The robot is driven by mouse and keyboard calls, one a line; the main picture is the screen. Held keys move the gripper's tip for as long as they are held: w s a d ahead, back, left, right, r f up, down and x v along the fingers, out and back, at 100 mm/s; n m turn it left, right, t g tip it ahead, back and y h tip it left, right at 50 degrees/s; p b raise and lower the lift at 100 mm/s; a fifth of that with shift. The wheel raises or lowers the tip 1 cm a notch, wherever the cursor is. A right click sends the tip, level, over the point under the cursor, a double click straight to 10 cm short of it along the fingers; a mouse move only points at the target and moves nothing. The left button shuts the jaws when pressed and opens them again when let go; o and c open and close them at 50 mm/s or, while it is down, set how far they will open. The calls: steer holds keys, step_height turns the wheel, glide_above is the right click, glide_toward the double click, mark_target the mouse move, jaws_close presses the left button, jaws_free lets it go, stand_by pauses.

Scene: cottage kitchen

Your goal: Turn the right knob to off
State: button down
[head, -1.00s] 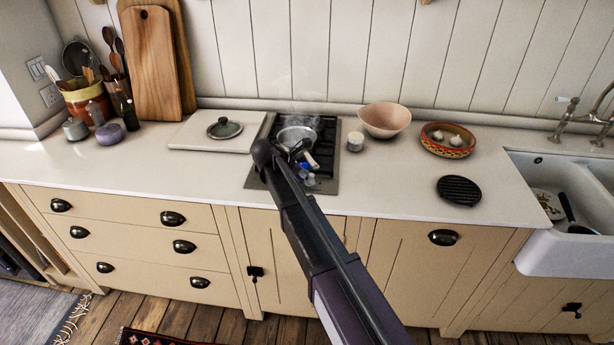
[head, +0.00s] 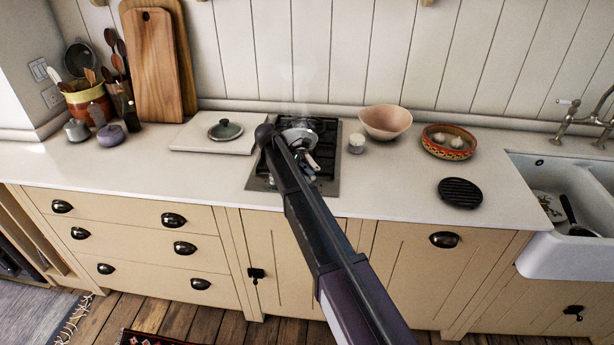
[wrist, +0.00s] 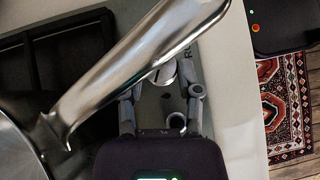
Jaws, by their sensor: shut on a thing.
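The right knob (wrist: 165,74) is a small pale metal knob on the hob's front strip, partly hidden under the saucepan's handle in the wrist view. My gripper (wrist: 162,86) has one finger on each side of it and is shut on it. Another knob (wrist: 177,121) sits nearer my palm, outside the grip. The metal saucepan (head: 300,136) stands on the hob (head: 326,186), steam above it. Its handle (wrist: 140,70) crosses over my fingers in the wrist view. In the head view my arm hides the knobs and most of my gripper. The knob's marked position cannot be read.
A white board (head: 196,138) bearing a glass lid (head: 225,130) lies left. The counter's front edge is close to my gripper.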

stand_by(0.4)
steer(key=shift+c, duration=1.5)
jaws_free()
steer(key=shift+s, duration=0.1)
